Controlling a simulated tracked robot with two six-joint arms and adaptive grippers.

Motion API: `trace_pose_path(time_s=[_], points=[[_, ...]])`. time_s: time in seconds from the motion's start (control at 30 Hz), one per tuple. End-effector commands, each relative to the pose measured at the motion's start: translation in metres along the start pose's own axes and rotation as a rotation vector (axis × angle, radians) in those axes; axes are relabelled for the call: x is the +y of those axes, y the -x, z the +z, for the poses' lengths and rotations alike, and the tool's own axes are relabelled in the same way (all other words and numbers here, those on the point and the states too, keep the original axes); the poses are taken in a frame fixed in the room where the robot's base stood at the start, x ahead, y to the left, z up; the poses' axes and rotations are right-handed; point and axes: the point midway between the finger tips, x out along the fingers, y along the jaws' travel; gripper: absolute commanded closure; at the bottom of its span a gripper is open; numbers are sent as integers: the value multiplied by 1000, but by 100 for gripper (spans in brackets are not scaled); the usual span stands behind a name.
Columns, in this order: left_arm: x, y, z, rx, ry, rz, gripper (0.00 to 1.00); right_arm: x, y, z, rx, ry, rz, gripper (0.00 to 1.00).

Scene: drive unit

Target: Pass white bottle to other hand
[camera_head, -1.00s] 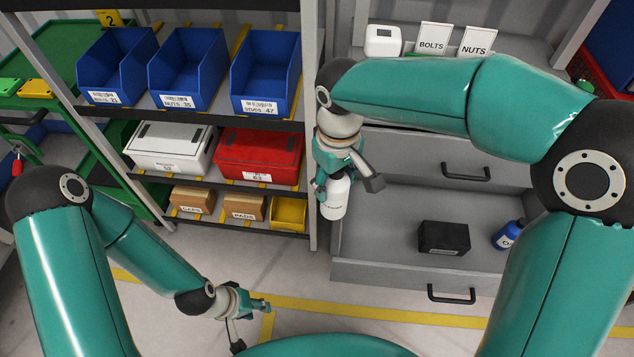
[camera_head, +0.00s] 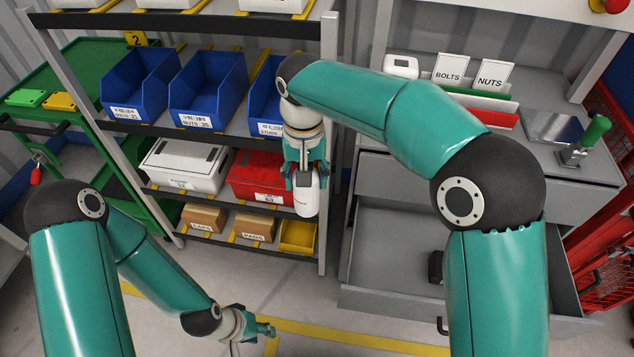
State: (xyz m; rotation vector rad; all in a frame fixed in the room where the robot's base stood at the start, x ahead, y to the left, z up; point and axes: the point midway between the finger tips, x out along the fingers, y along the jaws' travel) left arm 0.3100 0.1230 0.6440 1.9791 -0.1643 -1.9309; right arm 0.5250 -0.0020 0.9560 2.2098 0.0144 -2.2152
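The white bottle (camera_head: 307,202) hangs upright in my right gripper (camera_head: 305,178), in front of the shelf's right post and the red case. The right gripper is shut on the bottle's upper part, and its fingers hide some of it. My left gripper (camera_head: 256,335) is low in the picture, near the bottom edge above the floor, well below and to the left of the bottle. Its fingers are partly cut off by the frame edge. It appears empty, and its opening is hard to judge.
A shelf holds blue bins (camera_head: 207,92), a white case (camera_head: 183,165), a red case (camera_head: 258,177), cardboard boxes and a yellow bin (camera_head: 298,236). An open grey drawer (camera_head: 390,245) stands at the right, partly behind my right arm. A green cart (camera_head: 75,75) is at the left.

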Motion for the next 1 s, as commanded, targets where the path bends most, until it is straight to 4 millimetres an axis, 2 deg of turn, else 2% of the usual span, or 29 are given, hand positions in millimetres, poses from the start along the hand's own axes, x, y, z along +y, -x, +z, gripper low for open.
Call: trace_pose_path(time_s=[0.13,0.27,0.8,1.0], points=[[0,0,0,0,0,0,60,1,-5,1,1,71,-1,93],[0,0,0,0,0,0,60,6,-14,4,0,212,-1,93],[0,0,0,0,0,0,60,31,-70,21,1,1069,0,93],[0,0,0,0,0,0,60,38,-86,26,2,1326,0,93]])
